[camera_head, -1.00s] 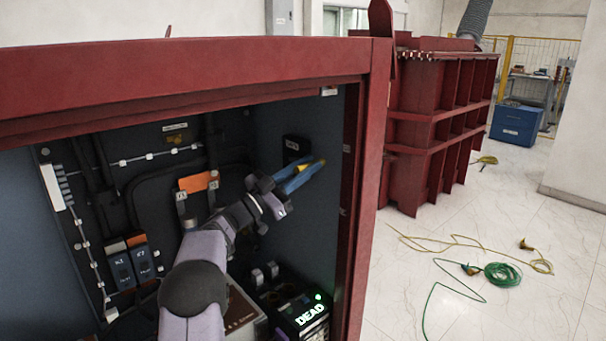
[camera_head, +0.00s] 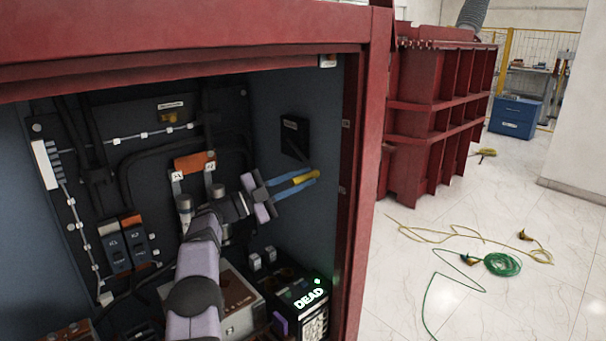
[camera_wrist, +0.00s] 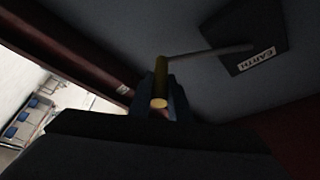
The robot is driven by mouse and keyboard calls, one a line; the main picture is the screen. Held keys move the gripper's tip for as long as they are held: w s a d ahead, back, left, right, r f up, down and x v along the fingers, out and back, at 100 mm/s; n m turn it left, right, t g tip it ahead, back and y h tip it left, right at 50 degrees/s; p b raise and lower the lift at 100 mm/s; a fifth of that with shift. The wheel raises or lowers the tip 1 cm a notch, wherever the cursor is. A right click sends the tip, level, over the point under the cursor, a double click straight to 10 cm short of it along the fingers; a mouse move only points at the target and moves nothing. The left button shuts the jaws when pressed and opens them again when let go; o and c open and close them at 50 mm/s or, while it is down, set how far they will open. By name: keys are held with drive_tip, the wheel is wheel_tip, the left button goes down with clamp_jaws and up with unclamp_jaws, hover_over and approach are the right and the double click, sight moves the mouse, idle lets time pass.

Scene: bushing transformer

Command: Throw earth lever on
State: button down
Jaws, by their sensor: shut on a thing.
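The earth lever has a yellow handle (camera_head: 305,178) at the end of a thin rod, on the cabinet's right inner wall. In the wrist view the handle (camera_wrist: 160,96) sits between my fingers, and its rod runs to a dark plate labelled EARTH (camera_wrist: 252,50). That dark plate (camera_head: 295,138) is above the handle in the head view. My gripper (camera_head: 308,178) has blue fingers shut on the yellow handle. The fingers (camera_wrist: 161,88) also show in the wrist view, one on each side of the handle.
The red cabinet frame (camera_head: 358,150) stands close to the right of my gripper. Below, a black unit shows a lit green DEAD sign (camera_head: 309,298). Two switches (camera_head: 128,245) and an orange part (camera_head: 195,161) are on the back panel. Cables (camera_head: 500,264) lie on the floor outside.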

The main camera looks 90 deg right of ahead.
drive_tip(key=shift+w+f, duration=0.1)
drive_tip(key=shift+f, duration=0.3)
drive_tip(key=c, duration=1.6)
unclamp_jaws()
drive_tip(key=shift+d, duration=0.1)
drive_tip(key=shift+c, duration=0.2)
drive_tip(key=shift+r, duration=0.1)
drive_tip(key=b+v, duration=0.2)
drive_tip(key=v, duration=0.5)
drive_tip(key=shift+w+b, duration=0.15)
drive_tip(key=shift+b, duration=0.25)
